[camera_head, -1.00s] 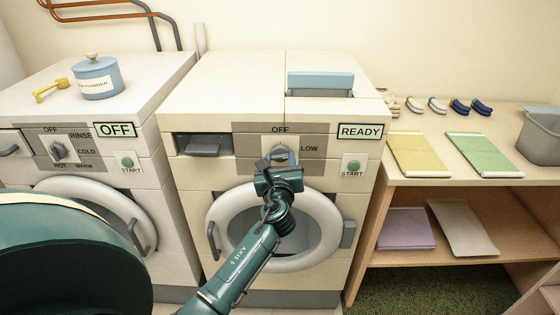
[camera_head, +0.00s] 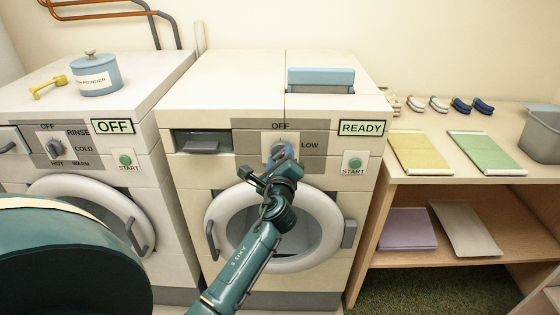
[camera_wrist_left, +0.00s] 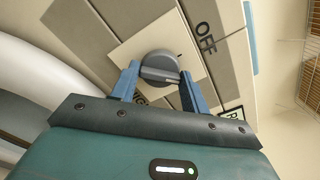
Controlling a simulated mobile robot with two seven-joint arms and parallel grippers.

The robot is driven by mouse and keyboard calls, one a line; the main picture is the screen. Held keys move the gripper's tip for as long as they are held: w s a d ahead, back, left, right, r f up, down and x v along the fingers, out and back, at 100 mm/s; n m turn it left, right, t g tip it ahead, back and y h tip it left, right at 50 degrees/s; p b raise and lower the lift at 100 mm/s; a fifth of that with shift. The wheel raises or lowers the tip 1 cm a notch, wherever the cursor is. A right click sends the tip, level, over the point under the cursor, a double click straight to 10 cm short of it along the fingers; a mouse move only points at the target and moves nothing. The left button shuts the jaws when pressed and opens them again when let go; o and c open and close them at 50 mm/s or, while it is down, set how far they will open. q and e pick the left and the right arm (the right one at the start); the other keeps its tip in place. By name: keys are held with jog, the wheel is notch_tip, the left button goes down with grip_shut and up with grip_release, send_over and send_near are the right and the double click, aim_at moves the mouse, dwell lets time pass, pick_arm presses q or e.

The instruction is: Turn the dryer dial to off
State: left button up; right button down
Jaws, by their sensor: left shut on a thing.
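The dryer (camera_head: 222,85) is the right-hand machine, with a READY display (camera_head: 361,128). Its round grey dial (camera_head: 277,147) is on the front panel, with OFF above it and LOW to its right. My left gripper (camera_head: 283,156) reaches up from below and is shut on the dial, hiding much of it in the head view. The wrist view shows the dial (camera_wrist_left: 158,66) between the two blue fingers (camera_wrist_left: 160,88), with the OFF label (camera_wrist_left: 206,38) beyond its plate. Which mark the dial points to is hard to tell. My right gripper is not in view.
A washer (camera_head: 75,165) with an OFF display stands left of the dryer. The dryer's START button (camera_head: 354,163) is right of the dial, its round door (camera_head: 217,205) below. A wooden shelf (camera_head: 470,188) with folded cloths stands to the right.

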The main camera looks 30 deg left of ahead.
pick_arm(q)
jog(key=n+b, duration=0.1)
jog(key=n, duration=0.2)
jog(key=shift+f, duration=0.15)
jog(key=n+b, duration=0.1)
jog(key=n, duration=0.2)
jog(key=shift+n+b, duration=0.5)
jog(key=shift+n, duration=0.7)
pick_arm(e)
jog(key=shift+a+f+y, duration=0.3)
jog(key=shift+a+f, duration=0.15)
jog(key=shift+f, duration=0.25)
pick_arm(q)
jog(key=shift+n, duration=0.4)
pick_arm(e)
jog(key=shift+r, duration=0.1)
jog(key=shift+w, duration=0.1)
pick_arm(q)
jog(key=o, duration=1)
jog(key=shift+s, duration=0.1)
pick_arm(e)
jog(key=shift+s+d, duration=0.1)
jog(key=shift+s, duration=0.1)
